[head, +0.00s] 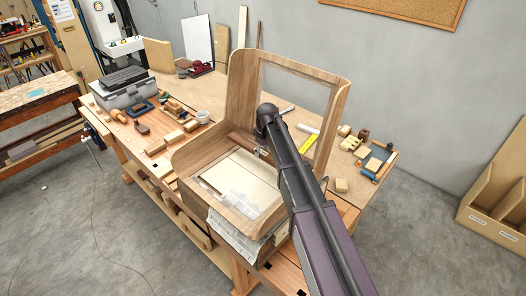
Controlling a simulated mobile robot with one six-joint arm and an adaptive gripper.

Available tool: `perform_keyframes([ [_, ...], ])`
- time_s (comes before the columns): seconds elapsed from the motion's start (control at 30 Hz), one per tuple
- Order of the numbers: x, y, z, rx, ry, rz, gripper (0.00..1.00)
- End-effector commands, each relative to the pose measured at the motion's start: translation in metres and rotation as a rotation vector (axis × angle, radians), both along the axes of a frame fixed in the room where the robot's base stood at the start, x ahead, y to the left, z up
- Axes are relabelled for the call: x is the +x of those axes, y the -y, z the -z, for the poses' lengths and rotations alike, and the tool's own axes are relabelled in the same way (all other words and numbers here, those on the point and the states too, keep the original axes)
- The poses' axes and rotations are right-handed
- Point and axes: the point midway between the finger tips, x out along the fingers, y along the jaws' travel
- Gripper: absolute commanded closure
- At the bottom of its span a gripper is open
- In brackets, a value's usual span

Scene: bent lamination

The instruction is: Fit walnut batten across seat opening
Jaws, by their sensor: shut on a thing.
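A pale bent-wood seat (185,157) stands on the workbench, with an upright back frame and a curved left side. Its seat opening (240,178) shows a pale surface inside and faces up. The dark brown walnut batten (239,139) lies along the rear of the opening, below the back frame; its right part is hidden behind my arm. My gripper (262,152) is small in the head view and partly hidden by my arm. It is at the batten and shut on it. I cannot tell whether the batten touches the seat's edges.
Folded newspaper (235,238) hangs under the seat's front. The seat's back frame and left side rise near my gripper.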

Motion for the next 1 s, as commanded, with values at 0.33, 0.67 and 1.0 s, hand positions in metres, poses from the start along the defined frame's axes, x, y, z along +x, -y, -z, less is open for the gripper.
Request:
perform_keyframes([
  [0.33, 0.000, 0.000, 0.028, 0.000, 0.000, -0.001, 1.00],
  [0.67, 0.000, -0.001, 0.049, 0.000, 0.000, -0.001, 1.00],
  [1.0, 0.000, -0.001, 0.055, 0.000, 0.000, -0.001, 1.00],
])
